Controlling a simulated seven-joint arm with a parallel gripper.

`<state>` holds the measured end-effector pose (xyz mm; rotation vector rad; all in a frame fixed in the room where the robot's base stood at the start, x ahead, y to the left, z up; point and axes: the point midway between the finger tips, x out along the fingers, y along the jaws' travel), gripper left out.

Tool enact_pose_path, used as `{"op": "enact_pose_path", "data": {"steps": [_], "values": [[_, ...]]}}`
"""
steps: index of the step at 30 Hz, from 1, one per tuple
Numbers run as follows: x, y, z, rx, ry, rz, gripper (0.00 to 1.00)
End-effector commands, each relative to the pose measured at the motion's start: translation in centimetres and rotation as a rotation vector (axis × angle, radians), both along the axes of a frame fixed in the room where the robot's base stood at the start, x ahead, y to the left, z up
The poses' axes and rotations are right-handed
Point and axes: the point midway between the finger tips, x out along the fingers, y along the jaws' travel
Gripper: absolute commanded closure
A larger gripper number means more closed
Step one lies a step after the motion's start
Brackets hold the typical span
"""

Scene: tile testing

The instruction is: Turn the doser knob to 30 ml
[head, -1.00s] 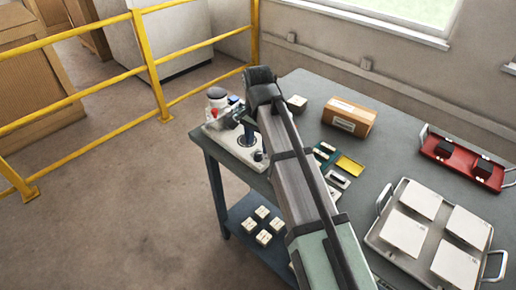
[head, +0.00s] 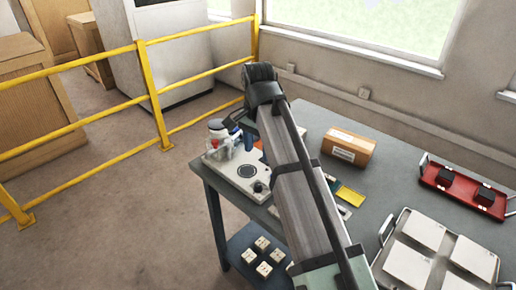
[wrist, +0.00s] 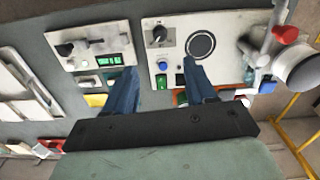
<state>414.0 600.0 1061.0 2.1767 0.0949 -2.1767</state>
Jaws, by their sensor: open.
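A white unit with a black knob (wrist: 158,34) and a dark round plate (wrist: 201,45) lies ahead of my gripper in the wrist view. The same knob (head: 260,187) shows at the near edge of the unit in the head view. A second panel, left in the wrist view, has another black knob (wrist: 66,49) and a lit green display (wrist: 109,60). I cannot tell which knob is the doser's, and no scale is readable. My gripper (wrist: 161,68) is open and empty, its blue fingers apart above the units. In the head view my arm hides the second panel.
A white jar with a red-tipped lever (wrist: 285,36) stands beside the plate. A cardboard box (head: 348,147), a red tray (head: 464,186) and a metal tray of white tiles (head: 392,264) sit on the table. A yellow railing (head: 150,85) stands to the left.

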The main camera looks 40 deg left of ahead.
Motion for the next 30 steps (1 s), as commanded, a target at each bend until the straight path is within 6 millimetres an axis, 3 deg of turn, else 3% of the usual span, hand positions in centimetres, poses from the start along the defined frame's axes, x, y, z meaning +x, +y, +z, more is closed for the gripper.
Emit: {"op": "enact_pose_path", "data": {"steps": [13, 30], "values": [[-0.1, 0.0, -1.1, -0.001, 0.0, -0.088, 0.44], [-0.1, -0.1, -10.0, -0.002, 0.001, -0.087, 0.44]]}}
